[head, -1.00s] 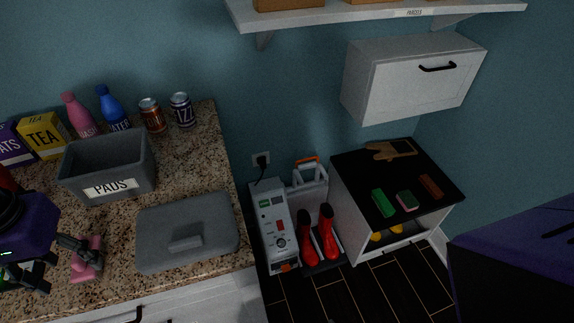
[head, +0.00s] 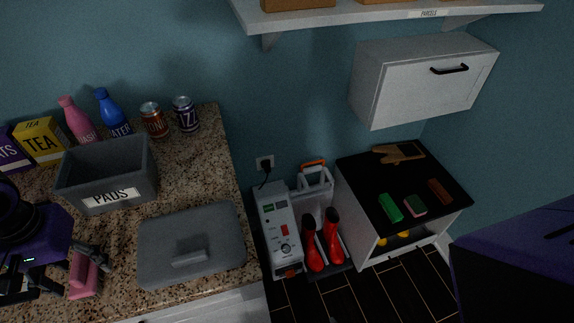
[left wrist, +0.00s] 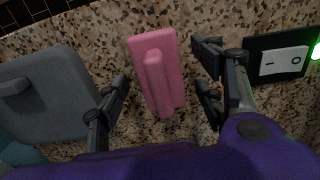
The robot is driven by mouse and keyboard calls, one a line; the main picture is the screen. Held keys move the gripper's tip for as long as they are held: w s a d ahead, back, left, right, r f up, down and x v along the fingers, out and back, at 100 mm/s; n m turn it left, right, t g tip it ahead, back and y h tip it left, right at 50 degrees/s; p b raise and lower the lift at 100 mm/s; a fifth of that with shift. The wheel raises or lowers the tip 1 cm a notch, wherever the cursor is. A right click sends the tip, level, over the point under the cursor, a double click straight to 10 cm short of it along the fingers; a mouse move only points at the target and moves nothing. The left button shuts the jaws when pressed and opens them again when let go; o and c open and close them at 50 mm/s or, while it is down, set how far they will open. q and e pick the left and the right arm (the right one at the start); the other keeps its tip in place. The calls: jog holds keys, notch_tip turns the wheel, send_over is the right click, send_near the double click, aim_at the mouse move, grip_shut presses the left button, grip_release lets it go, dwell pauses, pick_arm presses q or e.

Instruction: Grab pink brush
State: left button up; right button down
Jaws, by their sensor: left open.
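The pink brush (head: 84,275) lies on the speckled counter at the lower left of the head view. In the left wrist view the pink brush (left wrist: 157,72) shows a flat block with a raised rounded handle. My left gripper (head: 72,270) is open over the counter at the brush. In the left wrist view its fingers (left wrist: 162,95) stand on either side of the brush, with gaps to both sides, so it holds nothing. My right gripper is not in view.
A grey lid (head: 160,264) lies right of the brush. A grey bin labelled PADS (head: 109,178) stands behind it, with bottles and cans further back. In the left wrist view a black switch plate (left wrist: 282,62) lies right of the fingers.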

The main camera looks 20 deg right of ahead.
pick_arm(q)
jog(key=shift+r, duration=0.1)
jog(key=c, duration=1.2)
jog(key=shift+c, duration=0.2)
jog(key=shift+r, duration=0.15)
